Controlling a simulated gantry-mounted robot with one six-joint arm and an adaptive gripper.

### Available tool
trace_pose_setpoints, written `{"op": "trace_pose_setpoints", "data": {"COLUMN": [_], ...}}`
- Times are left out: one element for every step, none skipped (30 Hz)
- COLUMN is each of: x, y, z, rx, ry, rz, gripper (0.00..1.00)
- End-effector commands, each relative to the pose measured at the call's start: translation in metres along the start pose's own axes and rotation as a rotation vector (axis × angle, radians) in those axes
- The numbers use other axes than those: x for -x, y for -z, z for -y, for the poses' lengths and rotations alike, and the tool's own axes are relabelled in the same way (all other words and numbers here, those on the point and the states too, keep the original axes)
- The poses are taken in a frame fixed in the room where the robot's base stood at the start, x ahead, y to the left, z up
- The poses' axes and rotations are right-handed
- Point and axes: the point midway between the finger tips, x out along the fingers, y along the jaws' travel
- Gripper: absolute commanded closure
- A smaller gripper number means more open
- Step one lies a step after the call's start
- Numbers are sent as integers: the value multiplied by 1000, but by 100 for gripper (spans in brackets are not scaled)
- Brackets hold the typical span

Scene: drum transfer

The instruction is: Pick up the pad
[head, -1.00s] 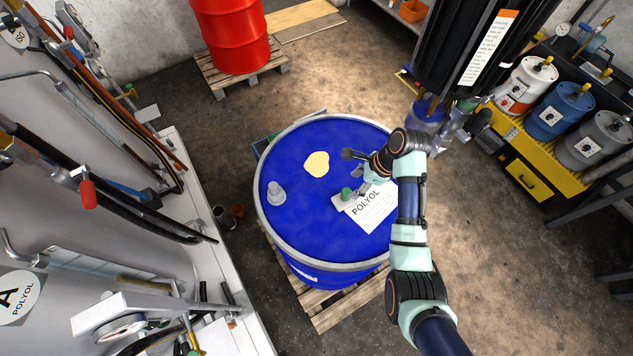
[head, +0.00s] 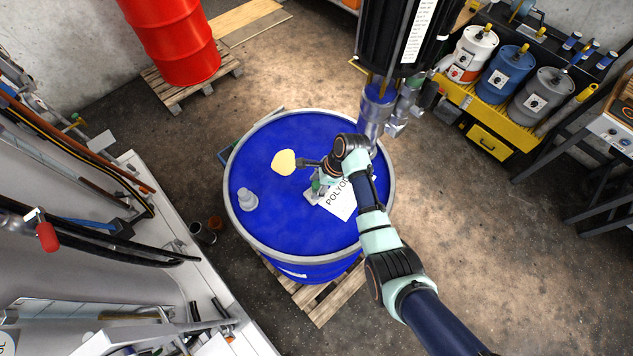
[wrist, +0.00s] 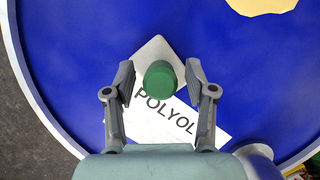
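A pale grey square pad (wrist: 151,53) with a round green knob (wrist: 160,80) lies on the blue drum lid (wrist: 80,50). Its corner overlaps a white POLYOL label (wrist: 180,128). In the head view the green knob (head: 316,186) shows just left of the label (head: 341,203), partly hidden by my gripper (head: 323,183). In the wrist view my gripper (wrist: 160,84) is open, a finger on each side of the knob, with narrow gaps showing. I cannot tell how far the fingertips are above the pad.
A yellow patch (head: 284,162) and a grey fitting (head: 247,200) are on the lid, left of my gripper. A black vertical machine (head: 400,40) stands close behind the drum. A red drum (head: 172,40) stands at the back left. White equipment (head: 170,240) borders the left side.

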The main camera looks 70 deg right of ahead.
Motion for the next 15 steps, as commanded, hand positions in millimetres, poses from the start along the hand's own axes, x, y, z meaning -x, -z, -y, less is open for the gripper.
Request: {"op": "trace_pose_setpoints", "data": {"x": [0,0,0,0,0,0,0,0,0,0,0,0,0,0,0], "y": [0,0,0,0,0,0,0,0,0,0,0,0,0,0,0], "z": [0,0,0,0,0,0,0,0,0,0,0,0,0,0,0], "rx": [0,0,0,0,0,0,0,0,0,0,0,0,0,0,0], "ry": [0,0,0,0,0,0,0,0,0,0,0,0,0,0,0], "rz": [0,0,0,0,0,0,0,0,0,0,0,0,0,0,0], "gripper": [57,62,69,74,79,86,91,96,100,100,100,100,100,100,100]}}
